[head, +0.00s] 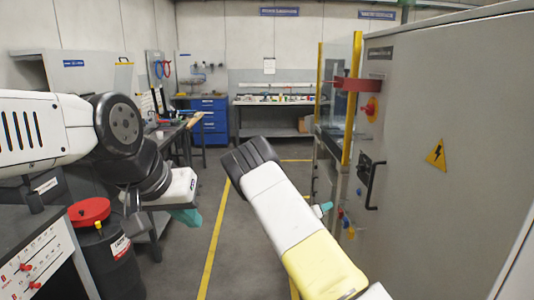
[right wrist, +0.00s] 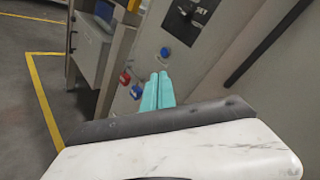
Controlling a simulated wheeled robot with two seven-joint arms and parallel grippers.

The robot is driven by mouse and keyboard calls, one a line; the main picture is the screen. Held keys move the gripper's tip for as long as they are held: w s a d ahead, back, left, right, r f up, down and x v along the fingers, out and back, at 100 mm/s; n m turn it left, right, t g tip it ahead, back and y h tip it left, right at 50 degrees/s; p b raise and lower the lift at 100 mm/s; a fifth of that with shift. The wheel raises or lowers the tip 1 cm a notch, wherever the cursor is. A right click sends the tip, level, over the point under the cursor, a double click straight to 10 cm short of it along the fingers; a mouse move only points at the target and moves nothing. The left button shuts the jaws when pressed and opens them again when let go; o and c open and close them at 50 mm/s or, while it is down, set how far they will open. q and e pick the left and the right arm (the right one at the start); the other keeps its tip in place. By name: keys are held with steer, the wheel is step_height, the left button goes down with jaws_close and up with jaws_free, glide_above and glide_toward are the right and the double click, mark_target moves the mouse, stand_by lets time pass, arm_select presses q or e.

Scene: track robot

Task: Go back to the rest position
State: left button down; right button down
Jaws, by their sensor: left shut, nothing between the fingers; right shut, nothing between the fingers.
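My left gripper (head: 188,216) shows at the left in the head view, with teal fingers pointing down beside the workbench and the dark bin; its fingers are together and hold nothing. My right arm reaches up the middle of the head view. Only the teal fingertips of my right gripper (head: 323,209) show past its right side, in front of the grey cabinet's left edge. In the right wrist view the right gripper (right wrist: 158,90) has its two teal fingers side by side, shut and empty, in front of the cabinet's lower panel.
A large grey electrical cabinet (head: 440,190) with a black handle (head: 375,184) stands close on the right. A dark bin with a red lid (head: 89,211) stands at the left, near a panel with red knobs (head: 30,270). Blue drawers (head: 210,120) stand at the back. The middle floor is open.

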steer(key=s+d+r+m+g+y, duration=0.25)
steer(key=s+r+m+g, duration=0.2)
steer(key=s+m, duration=0.45)
steer(key=s+d+r+m+g+y, duration=0.1)
steer(key=s+d+r+m+g, duration=0.4)
steer(key=s+m, duration=0.4)
steer(key=s+a+r+m+t+y, duration=0.2)
steer(key=s+a+r+m+y, duration=0.3)
steer(key=s, duration=0.6)
steer(key=s+a+r+m+t+y, duration=0.2)
steer(key=s+a+r+m+y, duration=0.4)
steer(key=s+a+r+m, duration=0.4)
steer(key=shift+s+a+m, duration=0.3)
steer(key=shift+s+m, duration=0.1)
steer(key=shift+s, duration=0.75)
steer(key=shift+r+t, duration=0.1)
steer(key=shift+t, duration=0.15)
